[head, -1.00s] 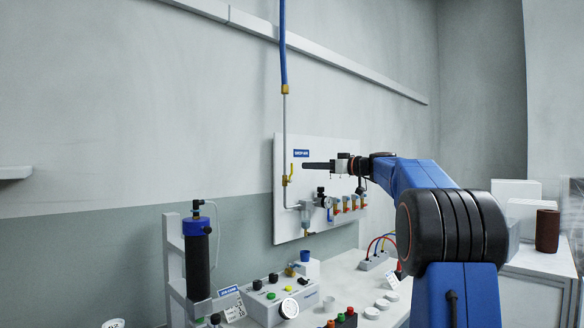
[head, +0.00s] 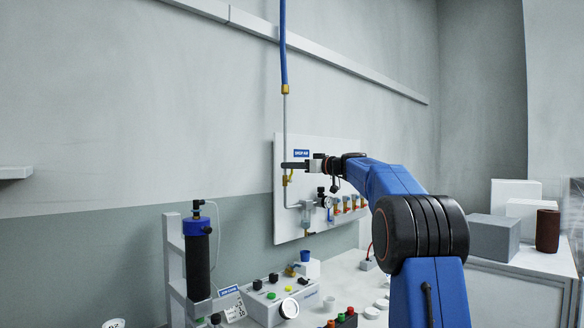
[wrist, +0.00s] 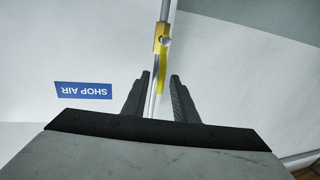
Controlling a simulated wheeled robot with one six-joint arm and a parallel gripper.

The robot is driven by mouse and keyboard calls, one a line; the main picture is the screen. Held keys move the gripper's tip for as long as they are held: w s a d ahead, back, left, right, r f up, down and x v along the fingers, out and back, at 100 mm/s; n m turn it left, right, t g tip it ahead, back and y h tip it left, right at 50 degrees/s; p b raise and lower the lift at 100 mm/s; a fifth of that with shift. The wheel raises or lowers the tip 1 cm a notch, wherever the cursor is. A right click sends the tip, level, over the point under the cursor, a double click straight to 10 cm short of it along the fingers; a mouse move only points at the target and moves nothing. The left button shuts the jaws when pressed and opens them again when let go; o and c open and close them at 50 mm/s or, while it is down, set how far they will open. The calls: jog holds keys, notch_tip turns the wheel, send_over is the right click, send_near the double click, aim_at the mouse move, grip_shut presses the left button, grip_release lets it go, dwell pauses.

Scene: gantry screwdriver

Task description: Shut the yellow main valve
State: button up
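The yellow main valve (head: 286,181) sits on the vertical pipe at the left of the white wall panel. In the wrist view, which is upside down, its brass body (wrist: 161,40) and yellow lever (wrist: 161,80) show. The lever lies along the pipe, pointing up in the head view. My gripper (head: 284,165) is at lever height and hides much of the lever there. In the wrist view my gripper (wrist: 160,78) is open, with the lever's free end in the gap between its fingertips. Neither finger visibly touches the lever.
A blue "SHOP AIR" sign (head: 301,153) is on the panel (head: 318,147) just above my gripper. A gauge (head: 327,202) and several orange-brown fittings are below. A bench with a control box (head: 270,300) and a black cylinder (head: 197,262) stands lower down.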

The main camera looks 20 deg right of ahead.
grip_shut()
dwell(1.3)
